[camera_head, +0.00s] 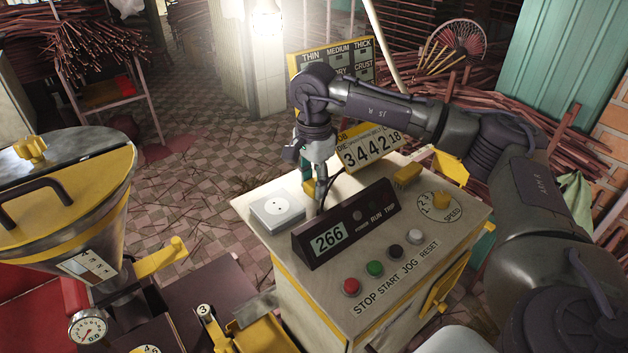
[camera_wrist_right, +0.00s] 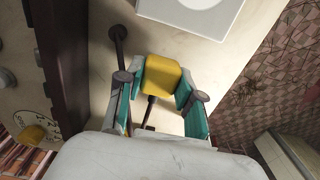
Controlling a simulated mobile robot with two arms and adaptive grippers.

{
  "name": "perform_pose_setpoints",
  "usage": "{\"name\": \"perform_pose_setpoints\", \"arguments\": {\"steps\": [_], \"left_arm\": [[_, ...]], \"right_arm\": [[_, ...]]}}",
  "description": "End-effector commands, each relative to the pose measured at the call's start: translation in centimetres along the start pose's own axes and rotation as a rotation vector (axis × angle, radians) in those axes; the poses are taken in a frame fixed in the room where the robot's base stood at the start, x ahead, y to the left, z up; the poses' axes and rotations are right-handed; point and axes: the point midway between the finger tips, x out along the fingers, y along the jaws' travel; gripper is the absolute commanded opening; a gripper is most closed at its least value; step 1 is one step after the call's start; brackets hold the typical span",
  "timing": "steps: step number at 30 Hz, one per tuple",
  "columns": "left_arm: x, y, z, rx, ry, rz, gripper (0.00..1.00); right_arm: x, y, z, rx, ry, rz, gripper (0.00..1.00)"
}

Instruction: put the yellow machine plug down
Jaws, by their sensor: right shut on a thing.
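The yellow machine plug (camera_wrist_right: 162,74) is between the teal fingers of my right gripper (camera_wrist_right: 160,92), which is shut on it. In the wrist view, the plug is over the pale console top, near a white socket plate. In the head view, my right gripper (camera_head: 312,188) points down behind the display box, and the plug there is mostly hidden. The white socket plate (camera_head: 274,211) lies on the console top to the left of the gripper; part of it shows in the wrist view (camera_wrist_right: 195,14). I cannot tell whether the plug touches the console. My left gripper is not in view.
The display box (camera_head: 345,222) reading 266 stands close in front of the right gripper. The console top (camera_head: 440,235) carries several buttons and a yellow speed knob (camera_head: 441,200). A number board (camera_head: 372,150) stands behind. A hopper machine (camera_head: 70,220) is at left.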

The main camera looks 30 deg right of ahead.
Motion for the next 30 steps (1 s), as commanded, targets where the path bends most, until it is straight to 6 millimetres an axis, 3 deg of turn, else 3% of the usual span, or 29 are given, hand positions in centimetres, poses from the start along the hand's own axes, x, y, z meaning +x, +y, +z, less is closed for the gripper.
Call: {"name": "perform_pose_setpoints", "arguments": {"steps": [12,13,17,26,30], "left_arm": [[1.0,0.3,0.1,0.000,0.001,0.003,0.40],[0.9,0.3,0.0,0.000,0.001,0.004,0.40],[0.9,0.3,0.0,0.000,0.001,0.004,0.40],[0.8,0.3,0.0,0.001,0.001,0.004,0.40],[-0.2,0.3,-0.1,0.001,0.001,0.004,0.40]], "right_arm": [[1.2,0.0,0.0,0.000,0.000,0.000,0.00],[1.2,0.0,0.0,0.000,0.000,0.000,0.40],[1.1,0.0,0.0,0.000,0.000,0.000,0.61],[1.0,0.0,0.0,0.000,0.000,0.000,0.61],[-0.3,0.0,0.0,0.000,0.000,-0.001,0.61]]}}
